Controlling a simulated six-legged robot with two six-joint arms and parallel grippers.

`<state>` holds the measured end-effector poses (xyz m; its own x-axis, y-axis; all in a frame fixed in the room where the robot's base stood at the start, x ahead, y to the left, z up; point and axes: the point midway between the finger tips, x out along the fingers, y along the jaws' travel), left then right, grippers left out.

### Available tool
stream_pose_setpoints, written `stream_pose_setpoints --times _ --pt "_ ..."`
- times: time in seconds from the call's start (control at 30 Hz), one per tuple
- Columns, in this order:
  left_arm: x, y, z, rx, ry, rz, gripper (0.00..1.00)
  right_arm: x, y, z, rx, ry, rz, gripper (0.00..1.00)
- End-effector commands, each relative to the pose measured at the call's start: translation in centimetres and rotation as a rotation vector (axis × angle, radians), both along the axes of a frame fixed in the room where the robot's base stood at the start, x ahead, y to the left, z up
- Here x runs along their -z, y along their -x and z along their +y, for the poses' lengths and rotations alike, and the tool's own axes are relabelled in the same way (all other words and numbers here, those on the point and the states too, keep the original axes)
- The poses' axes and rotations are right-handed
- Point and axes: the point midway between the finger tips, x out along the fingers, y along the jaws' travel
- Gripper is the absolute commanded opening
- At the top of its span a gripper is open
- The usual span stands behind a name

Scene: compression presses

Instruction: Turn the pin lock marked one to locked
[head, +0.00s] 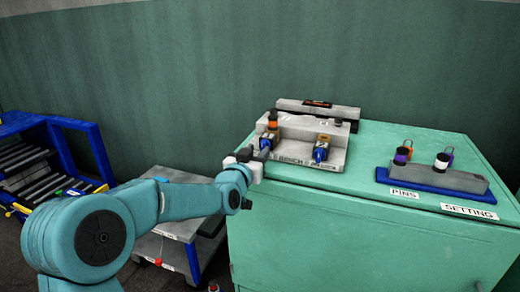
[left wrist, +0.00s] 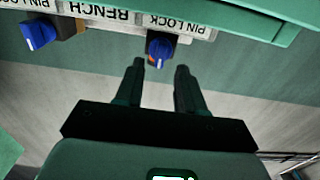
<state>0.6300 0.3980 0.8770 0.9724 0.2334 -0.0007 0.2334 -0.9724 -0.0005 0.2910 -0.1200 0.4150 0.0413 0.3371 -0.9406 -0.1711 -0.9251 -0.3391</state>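A grey bench fixture (head: 300,155) on the green cabinet carries two blue pin lock knobs. The left knob (head: 265,142) is partly hidden by my gripper in the head view; the right knob (head: 320,154) is clear. The left wrist view is upside down: one knob (left wrist: 160,48) lies just beyond my fingertips, in line with the gap, and the other knob (left wrist: 40,35) is off to the left. "PIN LOCK" labels show, but I cannot read their numbers. My left gripper (left wrist: 159,68) is open and empty, apart from the knob. It also shows in the head view (head: 255,156).
A blue-based block (head: 440,178) holding several pins stands at the cabinet's right, behind labels PINS and SETTING. A grey bar (head: 318,108) lies behind the fixture. A blue roller rack (head: 75,140) and a low grey stand (head: 165,245) are at left.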

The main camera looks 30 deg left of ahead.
Motion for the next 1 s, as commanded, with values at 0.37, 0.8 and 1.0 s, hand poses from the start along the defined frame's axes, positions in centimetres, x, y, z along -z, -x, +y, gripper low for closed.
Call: stream_pose_setpoints --times 0.37,0.8,1.0 --pt "0.0 -2.7 0.6 0.001 0.001 0.0 0.38 0.0 0.0 0.0 0.0 0.0 0.0 0.62" --pt "0.0 -2.7 0.6 0.0 0.001 0.0 0.0 0.0 0.0 0.0 0.0 0.0 0.0 0.62" --pt "0.0 -2.7 0.6 0.001 -0.018 0.004 0.0 0.1 0.0 0.0 0.0 0.0 0.0 0.62"
